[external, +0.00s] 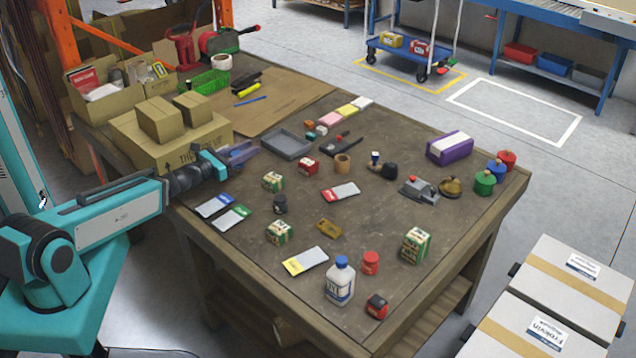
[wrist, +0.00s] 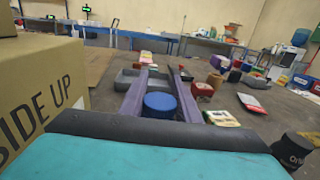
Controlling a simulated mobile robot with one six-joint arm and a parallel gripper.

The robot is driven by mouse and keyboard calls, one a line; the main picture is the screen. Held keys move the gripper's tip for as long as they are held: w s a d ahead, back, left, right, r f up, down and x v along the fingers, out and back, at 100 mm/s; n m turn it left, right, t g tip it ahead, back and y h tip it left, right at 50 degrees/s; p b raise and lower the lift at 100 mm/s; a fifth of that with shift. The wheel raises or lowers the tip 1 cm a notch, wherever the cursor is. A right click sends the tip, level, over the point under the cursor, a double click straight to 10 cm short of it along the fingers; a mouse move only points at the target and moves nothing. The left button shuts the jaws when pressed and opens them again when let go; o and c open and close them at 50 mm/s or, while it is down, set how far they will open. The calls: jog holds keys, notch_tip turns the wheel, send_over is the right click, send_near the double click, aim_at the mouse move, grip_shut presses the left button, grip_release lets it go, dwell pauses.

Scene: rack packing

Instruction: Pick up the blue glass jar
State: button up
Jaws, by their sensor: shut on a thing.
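My gripper (external: 238,153) is at the left side of the workbench, next to the stacked cardboard boxes. In the wrist view its two purple fingers (wrist: 160,98) are closed on a round blue thing seen from its lid side, which I take for the blue glass jar (wrist: 160,104). In the external view the jar is hard to make out at the gripper's tip. I cannot tell whether it touches the bench. Another blue-topped container (external: 497,168) stands at the bench's right end, beside green and red ones.
A cardboard box (external: 200,140) stands close beside the gripper; its printed side (wrist: 40,85) fills the wrist view's left. A grey tray (external: 288,144) lies just right of the gripper. Several small boxes, pouches and a white bottle (external: 340,282) are spread over the bench (external: 300,225).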

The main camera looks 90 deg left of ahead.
jog(key=shift+s+d+r+p, duration=0.15)
jog(key=shift+s+d+p, duration=0.5)
jog(key=shift+p, duration=1)
jog(key=shift+s+d+r+p, duration=0.3)
jog(key=shift+d+p, duration=0.55)
jog(key=shift+p, duration=0.85)
jog(key=shift+s+d+r+p, duration=0.1)
jog(key=shift+s+d+p, duration=0.6)
jog(key=shift+p, duration=0.95)
jog(key=shift+s+d+f+p, duration=0.1)
jog(key=shift+s+d+p, duration=0.2)
jog(key=shift+d+p, duration=0.3)
jog(key=shift+s+d+p, duration=0.25)
jog(key=shift+d+p, duration=0.1)
jog(key=shift+p, duration=0.45)
jog(key=shift+f, duration=0.15)
